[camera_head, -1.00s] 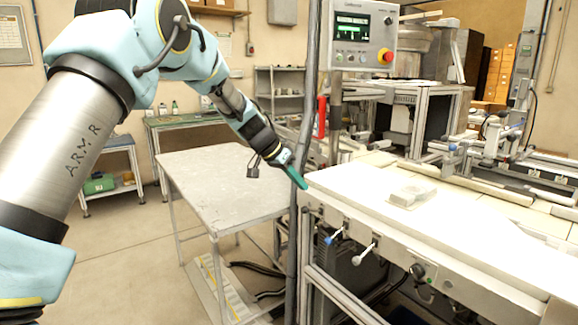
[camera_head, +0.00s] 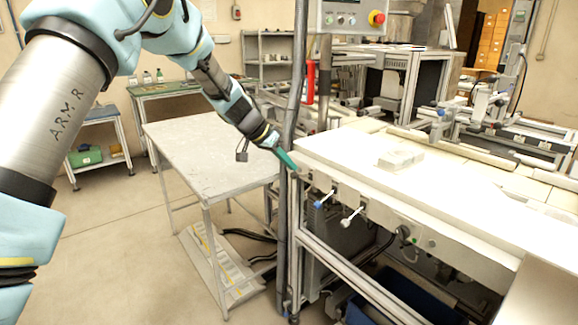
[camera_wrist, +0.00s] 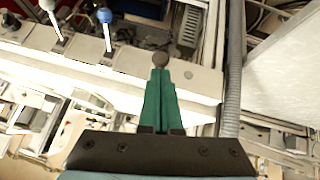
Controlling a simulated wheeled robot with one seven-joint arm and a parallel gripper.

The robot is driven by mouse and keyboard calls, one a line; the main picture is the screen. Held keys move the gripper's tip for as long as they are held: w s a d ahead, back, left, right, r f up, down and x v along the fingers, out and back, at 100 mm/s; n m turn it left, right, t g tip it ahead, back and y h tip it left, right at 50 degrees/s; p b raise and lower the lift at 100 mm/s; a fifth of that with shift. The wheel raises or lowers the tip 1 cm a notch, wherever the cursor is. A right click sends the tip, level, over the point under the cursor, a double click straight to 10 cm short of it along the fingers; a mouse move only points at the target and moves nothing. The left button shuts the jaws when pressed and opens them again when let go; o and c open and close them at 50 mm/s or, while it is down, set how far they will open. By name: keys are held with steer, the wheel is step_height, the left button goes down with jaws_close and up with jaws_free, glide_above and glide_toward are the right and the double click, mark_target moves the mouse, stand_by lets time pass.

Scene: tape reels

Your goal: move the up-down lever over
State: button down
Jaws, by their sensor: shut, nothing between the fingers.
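Two levers with ball knobs stick out of the front rail of the white-topped bench, one with a blue knob (camera_head: 318,205) and one with a white knob (camera_head: 346,223). Both show at the upper left of the wrist view, the blue knob (camera_wrist: 104,15) and the white knob (camera_wrist: 47,5). A dark grey knob (camera_wrist: 160,59) is directly at my fingertips in the wrist view; I cannot tell whether they touch. My gripper (camera_head: 294,167), with green fingers (camera_wrist: 160,76), is shut and empty at the bench's near left corner. No label shows which lever is up-down.
The white-topped bench (camera_head: 450,210) carries a pale block (camera_head: 400,158). A dark upright conduit (camera_head: 284,220) runs close beside my gripper. A grey table (camera_head: 205,160) stands to the left. A control box with a red button (camera_head: 376,18) hangs above.

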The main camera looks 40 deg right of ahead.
steer(key=shift+a+f+h+b, duration=0.1)
steer(key=shift+f+h+b, duration=0.2)
steer(key=shift+b, duration=0.75)
